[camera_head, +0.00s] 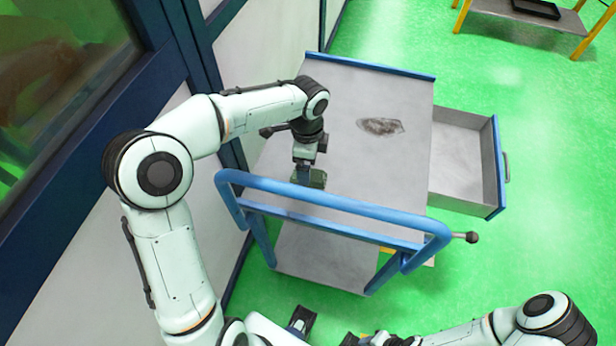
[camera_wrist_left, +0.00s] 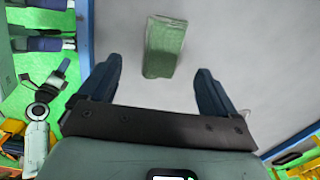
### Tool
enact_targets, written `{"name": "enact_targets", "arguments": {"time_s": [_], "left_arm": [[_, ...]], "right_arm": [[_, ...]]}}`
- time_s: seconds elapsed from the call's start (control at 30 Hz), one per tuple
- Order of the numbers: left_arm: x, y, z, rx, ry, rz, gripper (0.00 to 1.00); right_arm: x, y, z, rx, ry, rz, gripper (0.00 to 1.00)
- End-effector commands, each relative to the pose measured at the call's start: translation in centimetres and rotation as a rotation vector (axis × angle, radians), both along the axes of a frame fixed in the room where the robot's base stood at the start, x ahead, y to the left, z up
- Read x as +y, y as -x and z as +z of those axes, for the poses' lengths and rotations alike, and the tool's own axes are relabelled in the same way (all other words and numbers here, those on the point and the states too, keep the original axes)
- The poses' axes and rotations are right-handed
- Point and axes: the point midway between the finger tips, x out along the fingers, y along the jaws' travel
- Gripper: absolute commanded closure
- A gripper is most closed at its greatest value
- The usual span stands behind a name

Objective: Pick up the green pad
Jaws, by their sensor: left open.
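The green pad (camera_wrist_left: 164,47) lies on the grey top of the cart, near the top middle of the left wrist view. It is a small dull-green block. In the head view the pad (camera_head: 317,178) shows partly beside the gripper. My left gripper (camera_wrist_left: 160,88) is open and empty, pointing at the cart top. The pad is ahead of the fingers, roughly between their lines, and the fingers appear not to touch it. In the head view my left gripper (camera_head: 303,172) hangs over the near left part of the cart. My right gripper cannot be made out clearly at the bottom edge.
The cart top (camera_head: 350,100) has a dark stain (camera_head: 380,126) and is otherwise clear. A blue handle rail (camera_head: 330,204) runs along its near side, close to my left gripper. An open drawer (camera_head: 463,160) sticks out at right. A wall stands close at left.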

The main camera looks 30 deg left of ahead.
Motion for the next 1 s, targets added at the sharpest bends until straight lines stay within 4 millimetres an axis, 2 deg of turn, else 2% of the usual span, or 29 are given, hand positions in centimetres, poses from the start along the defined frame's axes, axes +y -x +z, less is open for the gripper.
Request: {"name": "enact_targets", "arguments": {"time_s": [0.27, 0.53, 0.77, 0.8, 0.97, 1.0], "left_arm": [[0.0, -0.1, -1.8, 0.001, 0.0, 0.0, 0.08], [-0.1, -0.5, -5.7, 0.001, 0.0, 0.0, 0.08], [-0.2, -0.5, -6.1, -0.002, 0.0, 0.0, 0.08], [-0.2, -0.5, -6.1, -0.002, 0.0, 0.0, 0.12], [-0.2, -0.5, -6.1, -0.002, 0.0, 0.0, 0.64], [-0.2, -0.5, -6.1, -0.002, 0.0, 0.0, 0.68]], "right_arm": [[0.0, 0.0, -0.2, 0.0, 0.0, 0.001, 0.61], [0.0, 0.2, -0.5, 0.002, -0.001, 0.001, 0.61], [0.0, 0.2, -0.5, 0.002, -0.001, 0.001, 0.61], [0.0, 0.2, -0.5, 0.002, -0.001, 0.001, 0.61], [0.0, 0.2, -0.5, 0.002, -0.001, 0.001, 0.61], [0.0, 0.2, -0.5, 0.002, -0.001, 0.001, 0.61]]}}
